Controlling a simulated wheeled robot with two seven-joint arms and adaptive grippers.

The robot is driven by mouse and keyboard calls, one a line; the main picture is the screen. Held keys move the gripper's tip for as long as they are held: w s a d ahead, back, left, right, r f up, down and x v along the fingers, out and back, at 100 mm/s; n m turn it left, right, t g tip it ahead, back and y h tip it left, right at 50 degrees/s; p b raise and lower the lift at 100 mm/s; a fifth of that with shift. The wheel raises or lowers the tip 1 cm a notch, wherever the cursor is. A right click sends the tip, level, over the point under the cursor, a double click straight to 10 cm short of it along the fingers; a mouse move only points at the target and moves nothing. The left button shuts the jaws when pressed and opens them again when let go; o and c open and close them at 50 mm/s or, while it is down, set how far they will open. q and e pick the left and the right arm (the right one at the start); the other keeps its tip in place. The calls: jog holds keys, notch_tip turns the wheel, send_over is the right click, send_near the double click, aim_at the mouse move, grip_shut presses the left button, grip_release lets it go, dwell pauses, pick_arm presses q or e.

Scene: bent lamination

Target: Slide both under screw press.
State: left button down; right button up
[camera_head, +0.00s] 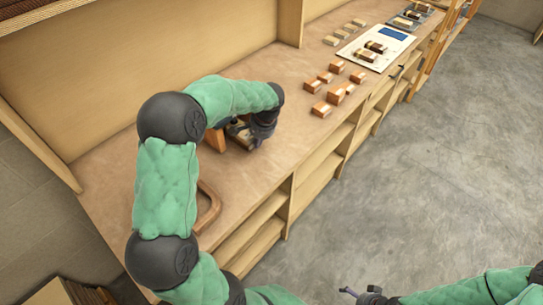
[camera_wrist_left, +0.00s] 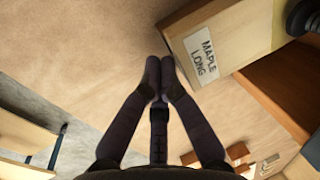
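My left gripper (camera_head: 262,132) is low over the bench beside a small wooden assembly (camera_head: 238,132), which looks like the screw press and is partly hidden by my arm. An orange-brown wooden part (camera_head: 215,139) stands at its left. In the left wrist view my left gripper (camera_wrist_left: 160,66) has its fingertips together, with nothing visible between them. A pale wooden piece (camera_wrist_left: 240,28) labelled "MAPLE LONG" lies just right of the fingertips, with a dark round part (camera_wrist_left: 304,16) beyond it. My right gripper (camera_head: 360,293) is over the floor, away from the bench, too small to read.
A curved brown wooden piece (camera_head: 209,210) lies at the bench's near end, partly behind my arm. Several orange-brown blocks (camera_head: 321,109) stand farther along. A white board (camera_head: 378,47) with a blue panel and blocks lies beyond them. The bench (camera_head: 285,150) has free room between.

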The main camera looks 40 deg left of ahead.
aim_at(250, 135)
pick_arm(q)
jog(key=shift+w+a+p, duration=0.1)
jog(key=shift+a+p, duration=0.2)
jog(key=shift+a, duration=1.15)
jog(key=shift+a, duration=0.2)
jog(key=shift+a, duration=0.15)
jog(key=shift+d, duration=2.05)
jog(key=d+p+v, duration=0.1)
jog(key=p+v, duration=0.4)
jog(key=v, duration=0.3)
jog(key=shift+r, duration=0.15)
